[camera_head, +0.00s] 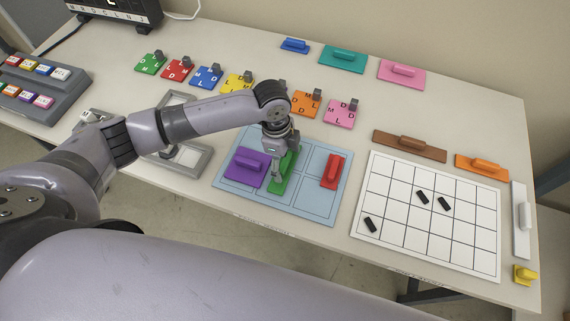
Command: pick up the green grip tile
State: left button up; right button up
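The green grip tile (288,181) is a narrow green piece lying on the light blue board (320,207), between a purple grip tile (243,169) and a red grip tile (331,172). My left gripper (277,170) points down right at the green grip tile and hides its upper left part. The fingers are small and partly hidden, so I cannot tell whether they are open or shut on its grip. My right gripper is not in view.
A white grid board (430,237) with small black pieces lies right of the blue board. Brown (408,146), orange (483,168), white (522,236) and yellow (525,274) pieces surround it. Lettered tiles (207,77) line the back. A grey frame (197,165) stands left.

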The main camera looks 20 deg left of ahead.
pick_arm(q)
jog(key=c, duration=1.3)
jog(key=shift+r, duration=0.1)
